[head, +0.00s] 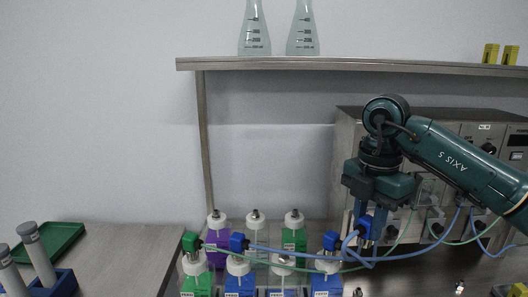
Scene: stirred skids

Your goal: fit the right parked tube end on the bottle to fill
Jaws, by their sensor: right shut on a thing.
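My right gripper (369,220) comes down from the right and is shut on a blue tube end (365,229). A blue tube loops from this tube end. It is held right of and slightly above the bottle rack. In the front row, a green tube end (190,242) is over the left green-labelled bottle (196,284). Blue tube ends (238,243) and (332,241) are over two blue-labelled bottles. Which bottle is to be filled cannot be told. My left gripper is out of view.
Behind stand a purple bottle (217,243), a pale bottle (256,229) and a green bottle (294,237). Blue and green tubes cross rightward in front of a metal machine (352,135). A shelf (300,64) with flasks hangs above. A green tray (52,245) lies left; bench between is clear.

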